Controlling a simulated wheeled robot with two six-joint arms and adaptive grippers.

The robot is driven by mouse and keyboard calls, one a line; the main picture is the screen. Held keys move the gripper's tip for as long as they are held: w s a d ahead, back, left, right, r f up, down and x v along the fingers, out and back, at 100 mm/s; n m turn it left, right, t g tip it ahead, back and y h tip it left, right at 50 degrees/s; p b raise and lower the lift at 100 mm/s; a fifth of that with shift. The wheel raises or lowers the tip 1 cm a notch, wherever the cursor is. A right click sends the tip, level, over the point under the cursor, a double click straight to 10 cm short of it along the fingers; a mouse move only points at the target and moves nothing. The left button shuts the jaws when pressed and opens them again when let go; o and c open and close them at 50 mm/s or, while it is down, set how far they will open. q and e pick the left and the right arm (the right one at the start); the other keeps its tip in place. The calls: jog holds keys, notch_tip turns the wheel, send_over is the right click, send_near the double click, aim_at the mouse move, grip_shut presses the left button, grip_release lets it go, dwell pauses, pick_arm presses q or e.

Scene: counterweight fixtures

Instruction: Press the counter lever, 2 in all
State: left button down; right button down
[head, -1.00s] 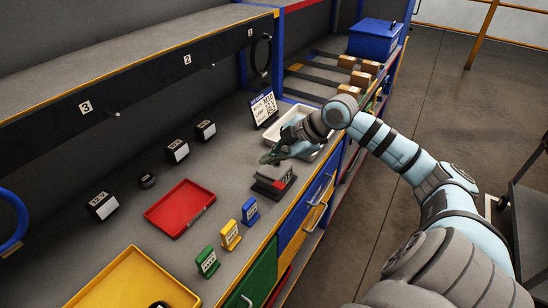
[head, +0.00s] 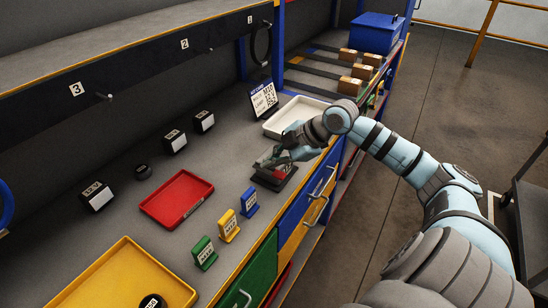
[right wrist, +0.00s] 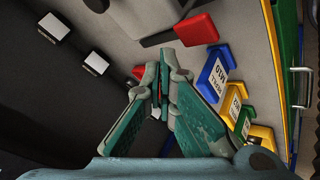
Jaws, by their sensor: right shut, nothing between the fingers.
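The counter (head: 271,182) is a dark box with a grey top near the front edge of the bench. Its red lever (right wrist: 197,29) shows in the right wrist view, beside the grey counter body (right wrist: 150,12). My right gripper (head: 265,161) is low over the counter in the head view and partly covers it. In the right wrist view its green fingers (right wrist: 165,72) are closed together and empty, with the lever just beyond and to the right of the tips. I cannot tell whether they touch the counter. Any count reading is hidden or too small. My left gripper is out of view.
A red tray (head: 150,211), a yellow tray (head: 70,291) and a white tray (head: 274,132) lie on the bench. Small blue (head: 249,203), yellow (head: 228,226) and green (head: 204,254) label stands line the front edge. Several dark weights stand toward the back.

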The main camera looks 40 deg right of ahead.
aim_at(273, 174)
jog(key=shift+f, duration=0.1)
dwell(0.7)
jog(key=shift+f, duration=0.3)
jog(key=shift+s+f+b, duration=0.2)
jog(key=shift+f+b, duration=0.6)
jog(key=shift+f, duration=0.65)
dwell(1.2)
jog(key=shift+r, duration=0.15)
jog(key=shift+w+r+p, duration=0.15)
jog(key=shift+r+p, duration=1.6)
jog(key=shift+p, duration=0.1)
jog(key=r+p, duration=0.4)
jog(key=r, duration=0.1)
jog(key=shift+w+p, duration=0.2)
jog(key=shift+p, duration=0.2)
